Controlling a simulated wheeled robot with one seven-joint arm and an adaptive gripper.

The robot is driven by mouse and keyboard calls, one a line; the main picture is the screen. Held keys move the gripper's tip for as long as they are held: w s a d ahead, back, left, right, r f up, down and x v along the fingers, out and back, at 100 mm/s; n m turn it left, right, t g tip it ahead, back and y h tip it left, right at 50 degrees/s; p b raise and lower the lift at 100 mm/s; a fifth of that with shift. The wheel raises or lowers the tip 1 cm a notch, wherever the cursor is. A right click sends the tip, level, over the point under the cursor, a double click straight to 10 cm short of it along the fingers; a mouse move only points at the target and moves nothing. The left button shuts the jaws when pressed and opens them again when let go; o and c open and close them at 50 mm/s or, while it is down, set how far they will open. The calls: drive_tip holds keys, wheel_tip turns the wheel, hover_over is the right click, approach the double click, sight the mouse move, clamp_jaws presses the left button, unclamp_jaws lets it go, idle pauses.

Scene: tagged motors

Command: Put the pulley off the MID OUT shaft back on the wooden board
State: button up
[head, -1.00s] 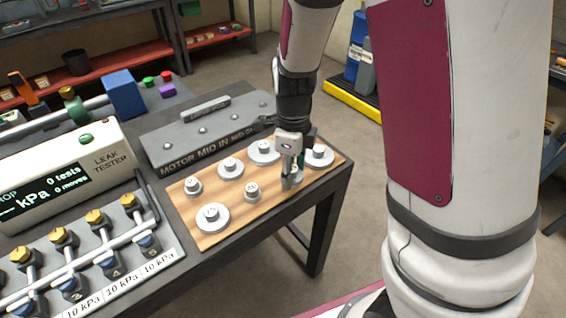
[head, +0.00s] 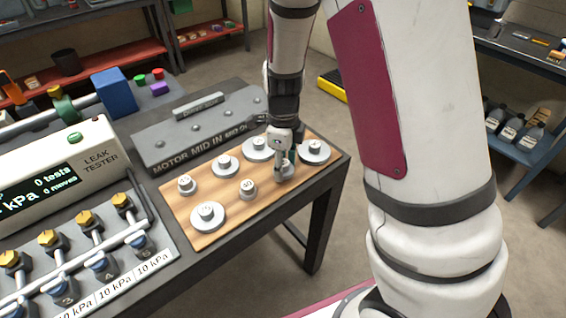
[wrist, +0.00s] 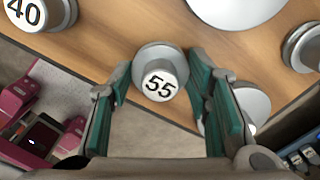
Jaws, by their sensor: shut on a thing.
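My gripper (head: 284,165) is over the right part of the wooden board (head: 190,231), near its front edge. It is shut on a grey pulley (head: 284,175) marked 55. In the wrist view this pulley (wrist: 158,75) sits upright between the green finger pads, label facing the camera. I cannot tell whether its underside touches the board. The grey motor housing (head: 195,130) stands behind the board, lettered MOTOR MID IN and MID O. The end of that lettering and the MID OUT shaft area are hidden behind my arm.
Several other pulleys stand on the board: a wide one (head: 208,215) at front left, one marked 40 (head: 247,189) left of the held one, and a wide one (head: 315,151) to the right. The leak tester (head: 60,175) and valve rack are left. The board's edge is close to the table edge.

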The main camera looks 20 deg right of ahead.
drive_tip(key=o, duration=1.2)
drive_tip(key=s+r+n+y+p, duration=0.1)
drive_tip(key=s+r+n, duration=0.2)
drive_tip(key=r, duration=0.6)
drive_tip(key=s+r+n+p, duration=0.1)
drive_tip(key=s+r+n, duration=0.2)
drive_tip(key=r, duration=0.7)
drive_tip(key=s+r+n+t, duration=0.1)
drive_tip(key=s+n, duration=0.5)
drive_tip(key=s+r+n+t, duration=0.1)
drive_tip(key=s+r+n, duration=0.1)
drive_tip(key=s+n, duration=0.4)
drive_tip(key=s+r+n+t+h, duration=0.1)
drive_tip(key=s+r+n, duration=0.1)
drive_tip(key=s+n, duration=0.5)
drive_tip(key=shift+s+d+r+n, duration=0.1)
drive_tip(key=shift+d+r+n, duration=0.1)
drive_tip(key=shift+r+n, duration=0.1)
